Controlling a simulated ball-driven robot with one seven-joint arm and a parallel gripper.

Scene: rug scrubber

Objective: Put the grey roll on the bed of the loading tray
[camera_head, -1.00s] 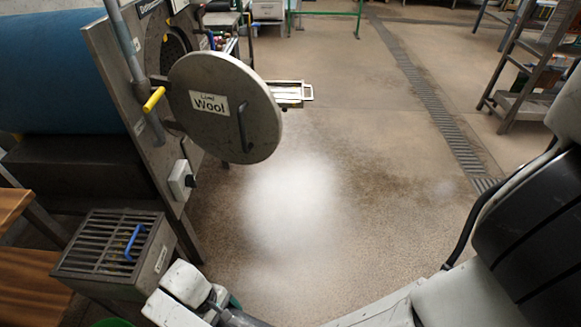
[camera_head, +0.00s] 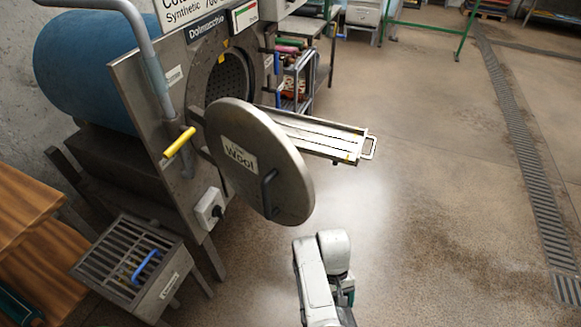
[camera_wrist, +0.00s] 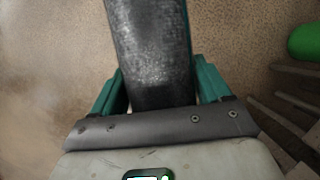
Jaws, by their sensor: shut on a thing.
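In the wrist view, the dark grey roll (camera_wrist: 150,45) stands out lengthwise from between the teal fingers of my gripper (camera_wrist: 155,85), which is shut on it. Its far end runs out of the top of that view. In the head view my arm reaches in at the bottom centre; the roll cannot be made out there. The loading tray (camera_head: 316,137) is a long, shallow metal tray with a looped handle, sticking out to the right from the round drum opening. Its visible bed looks empty. My arm is below the tray in the picture, apart from it.
The round door (camera_head: 240,150) marked Wool stands open in front of the tray's left part. A yellow handle (camera_head: 180,142) and a grated metal box (camera_head: 125,265) are at the left. A green object (camera_wrist: 306,42) shows at the wrist view's right edge. Floor right of the tray is clear.

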